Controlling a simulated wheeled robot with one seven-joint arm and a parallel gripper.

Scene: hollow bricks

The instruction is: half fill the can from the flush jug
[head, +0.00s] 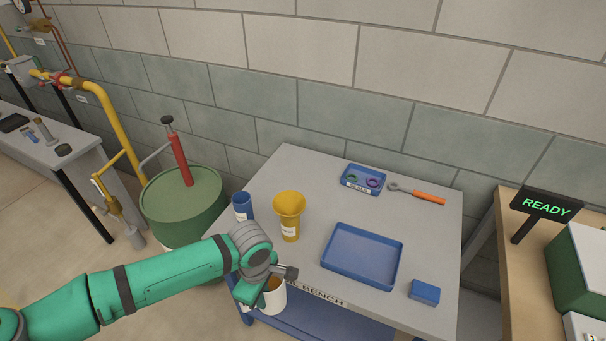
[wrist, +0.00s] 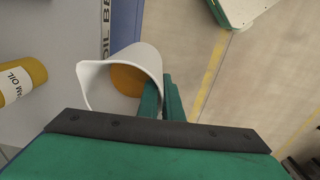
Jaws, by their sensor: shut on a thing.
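My gripper (head: 262,284) is at the front edge of the bench and is shut on a white open-topped jug (head: 273,302). The wrist view shows the jug (wrist: 91,84) tilted in the picture, with amber-brown liquid (wrist: 129,79) inside and the fingers (wrist: 163,99) at its wall. A yellow can (head: 289,228) with a wide funnel-like mouth stands upright on the bench behind the gripper. Its labelled body, partly readable as oil, also shows in the wrist view (wrist: 14,82). The level inside the can is not visible.
On the bench (head: 333,208) stand a blue cylinder (head: 242,206), an empty blue tray (head: 362,258), a small blue tray of rings (head: 363,180), an orange-handled tool (head: 428,198) and a blue block (head: 424,292). A green drum (head: 184,206) is at left, a READY sign (head: 545,207) at right.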

